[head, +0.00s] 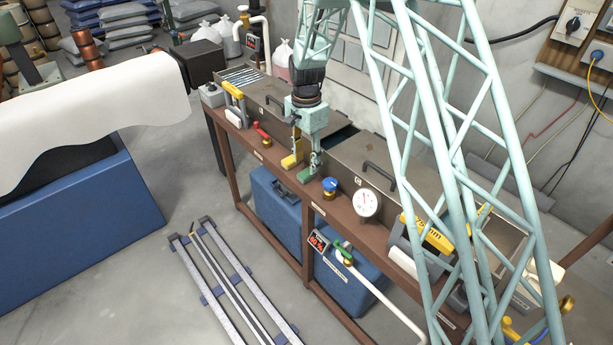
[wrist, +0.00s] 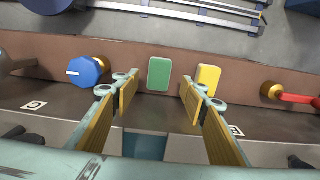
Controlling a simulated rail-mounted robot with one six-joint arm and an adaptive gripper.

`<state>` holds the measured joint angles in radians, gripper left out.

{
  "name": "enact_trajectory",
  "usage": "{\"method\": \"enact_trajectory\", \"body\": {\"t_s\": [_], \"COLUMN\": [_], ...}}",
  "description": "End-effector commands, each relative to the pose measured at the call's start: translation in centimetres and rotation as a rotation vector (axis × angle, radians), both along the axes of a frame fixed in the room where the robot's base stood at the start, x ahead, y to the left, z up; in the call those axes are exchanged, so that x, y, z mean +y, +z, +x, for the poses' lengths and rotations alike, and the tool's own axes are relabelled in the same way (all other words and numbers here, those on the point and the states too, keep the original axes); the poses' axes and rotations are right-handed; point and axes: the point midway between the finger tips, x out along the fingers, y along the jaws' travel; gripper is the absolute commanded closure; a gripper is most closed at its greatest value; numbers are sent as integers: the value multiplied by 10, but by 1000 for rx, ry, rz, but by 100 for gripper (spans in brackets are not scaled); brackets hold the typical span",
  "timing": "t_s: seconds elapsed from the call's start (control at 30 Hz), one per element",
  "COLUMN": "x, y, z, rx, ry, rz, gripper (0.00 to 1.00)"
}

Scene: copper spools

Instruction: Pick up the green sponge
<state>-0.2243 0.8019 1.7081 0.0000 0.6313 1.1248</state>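The green sponge (wrist: 159,74) lies on the brown front ledge of the bench, roughly in line with the gap between my fingers in the wrist view. In the head view the green sponge (head: 306,175) shows just below my fingers. My gripper (wrist: 156,92) is open and empty, with its yellow-padded fingers spread either side of the sponge's line. It is above the bench in the head view (head: 303,158). I cannot tell how far the fingertips are from the sponge. A yellow sponge (wrist: 208,77) lies just right of the green one, close by the right finger.
A blue knob (wrist: 87,71) stands left of the green sponge in the wrist view. A red-handled valve (wrist: 296,97) is at the right. In the head view a round gauge (head: 366,203) and drawers with handles (head: 380,173) line the bench.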

Motion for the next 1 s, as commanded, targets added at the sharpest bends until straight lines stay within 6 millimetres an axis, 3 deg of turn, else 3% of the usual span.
{"method": "enact_trajectory", "body": {"t_s": [0.47,1.0], "x": [0,0], "y": [-5,-50], "z": [0,-2], "rx": [1,0], "ry": [0,0], "rz": [-1,0], "gripper": [60,60]}}
